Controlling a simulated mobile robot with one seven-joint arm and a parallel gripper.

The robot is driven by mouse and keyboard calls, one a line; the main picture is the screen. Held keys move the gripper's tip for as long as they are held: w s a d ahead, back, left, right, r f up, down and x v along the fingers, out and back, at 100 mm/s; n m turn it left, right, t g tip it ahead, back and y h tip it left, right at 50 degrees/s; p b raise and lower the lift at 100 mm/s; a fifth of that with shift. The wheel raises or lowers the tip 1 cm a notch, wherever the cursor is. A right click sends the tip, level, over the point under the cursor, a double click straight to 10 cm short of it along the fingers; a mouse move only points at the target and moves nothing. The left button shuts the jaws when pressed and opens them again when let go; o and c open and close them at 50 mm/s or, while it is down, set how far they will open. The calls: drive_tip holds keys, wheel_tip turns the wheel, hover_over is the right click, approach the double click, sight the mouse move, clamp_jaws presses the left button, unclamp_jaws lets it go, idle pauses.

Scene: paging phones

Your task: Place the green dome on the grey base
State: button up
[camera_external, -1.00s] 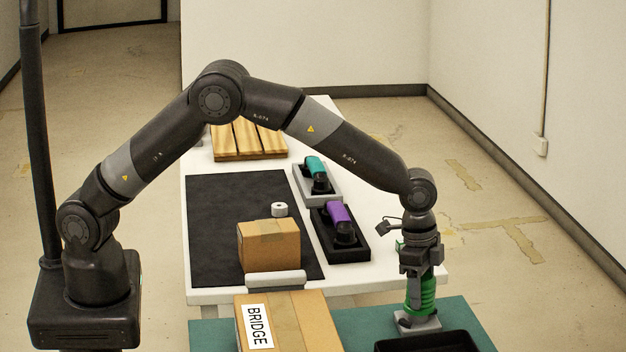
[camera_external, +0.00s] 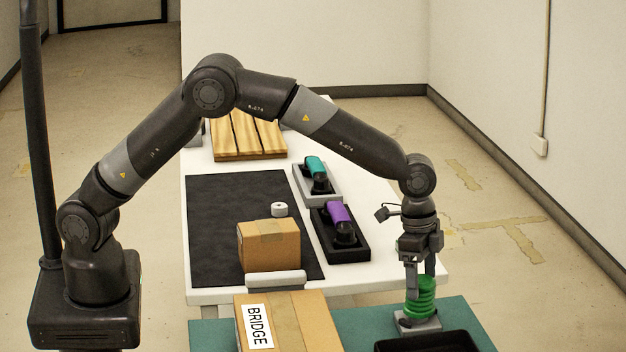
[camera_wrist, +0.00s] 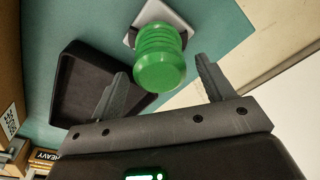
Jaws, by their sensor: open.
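The green dome (camera_external: 420,300) is a ribbed, rounded green piece. It stands upright on the grey base (camera_external: 416,324), on the teal surface at the front right. In the wrist view the dome (camera_wrist: 160,62) covers most of the base, whose pale corner (camera_wrist: 176,14) shows behind it. My gripper (camera_external: 420,284) is just above the dome, pointing down. Its fingers are spread to either side of the dome's top, and in the wrist view there are visible gaps between the dome and both fingers (camera_wrist: 160,78).
A black tray (camera_external: 428,343) lies close in front of the grey base. A box marked BRIDGE (camera_external: 300,325) stands to the left. The white table behind holds a purple handset (camera_external: 338,214), a teal handset (camera_external: 315,168), a small carton (camera_external: 270,246) and a white roll (camera_external: 279,209).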

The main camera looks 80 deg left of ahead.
drive_tip(key=r, duration=0.6)
drive_tip(key=s+r, duration=0.1)
drive_tip(key=r, duration=0.2)
drive_tip(key=shift+a, duration=0.35)
drive_tip(key=s+a+r+n+t, duration=0.1)
drive_tip(key=s+a+r+n, duration=0.1)
drive_tip(key=s+a+r, duration=0.6)
drive_tip(key=s+a+r+n+t, duration=0.1)
drive_tip(key=s+a+r+n, duration=0.1)
drive_tip(key=s+a+r, duration=0.55)
drive_tip(key=s+a+f+n+t, duration=0.1)
drive_tip(key=s+a+f, duration=0.1)
drive_tip(key=s, duration=1)
drive_tip(key=s+a+f+n+t, duration=0.1)
drive_tip(key=s+a+f+n, duration=0.1)
drive_tip(key=s, duration=1.1)
drive_tip(key=shift+s+a+f+n+y, duration=0.3)
drive_tip(key=shift+a+f+y, duration=0.1)
drive_tip(key=shift+f, duration=0.1)
